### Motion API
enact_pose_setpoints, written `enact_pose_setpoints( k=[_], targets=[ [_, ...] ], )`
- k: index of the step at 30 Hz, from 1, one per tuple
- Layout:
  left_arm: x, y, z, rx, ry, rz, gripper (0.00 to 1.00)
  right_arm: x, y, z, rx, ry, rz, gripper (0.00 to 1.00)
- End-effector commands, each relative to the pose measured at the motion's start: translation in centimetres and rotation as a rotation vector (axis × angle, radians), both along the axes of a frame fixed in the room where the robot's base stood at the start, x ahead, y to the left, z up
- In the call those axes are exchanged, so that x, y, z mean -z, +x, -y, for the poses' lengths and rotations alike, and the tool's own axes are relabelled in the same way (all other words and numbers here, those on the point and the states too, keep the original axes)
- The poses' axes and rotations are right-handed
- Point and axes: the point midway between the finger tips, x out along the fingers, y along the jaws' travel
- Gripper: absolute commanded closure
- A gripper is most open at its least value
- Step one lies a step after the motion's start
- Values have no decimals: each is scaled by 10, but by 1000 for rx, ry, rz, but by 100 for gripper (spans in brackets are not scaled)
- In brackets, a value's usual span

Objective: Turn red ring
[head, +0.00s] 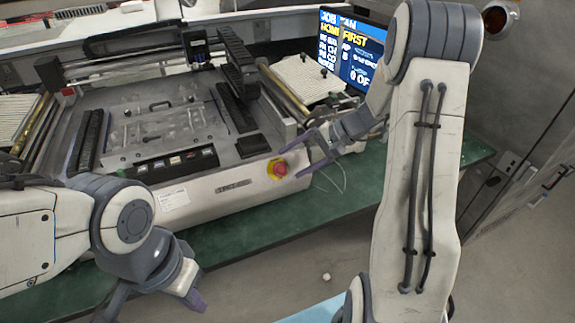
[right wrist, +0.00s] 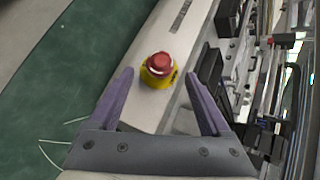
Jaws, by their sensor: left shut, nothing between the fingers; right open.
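The red ring is the red knob (head: 279,169) on a yellow base, on the front right face of the machine. In the right wrist view the red knob (right wrist: 159,62) sits on its yellow collar, just beyond and between my open fingertips. My right gripper (head: 303,159) is open, its purple fingers pointing at the knob from the right. It also shows in the right wrist view (right wrist: 158,80), with nothing held. My left gripper (head: 194,299) is low at the front left, away from the machine, shut and empty.
The grey machine (head: 150,116) stands on a green bench (head: 245,230). A screen (head: 352,50) stands behind it at the right. A row of buttons (head: 172,163) lies left of the knob. A thin pale cable (head: 335,180) lies on the bench right of the knob.

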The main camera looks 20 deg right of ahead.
Motion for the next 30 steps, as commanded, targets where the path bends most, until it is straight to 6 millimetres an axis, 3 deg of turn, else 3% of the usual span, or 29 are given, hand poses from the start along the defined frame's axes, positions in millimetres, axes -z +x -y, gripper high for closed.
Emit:
enact_pose_setpoints(
  k=[6,12,30],
  targets=[
    [2,0,0,0,0,0,100,-28,-14,31,4,-3,2,18],
    [2,0,0,0,0,0,100,-41,-22,46,3,0,0,18],
    [2,0,0,0,0,0,100,-44,-23,43,-9,-5,-3,18]
  ],
)
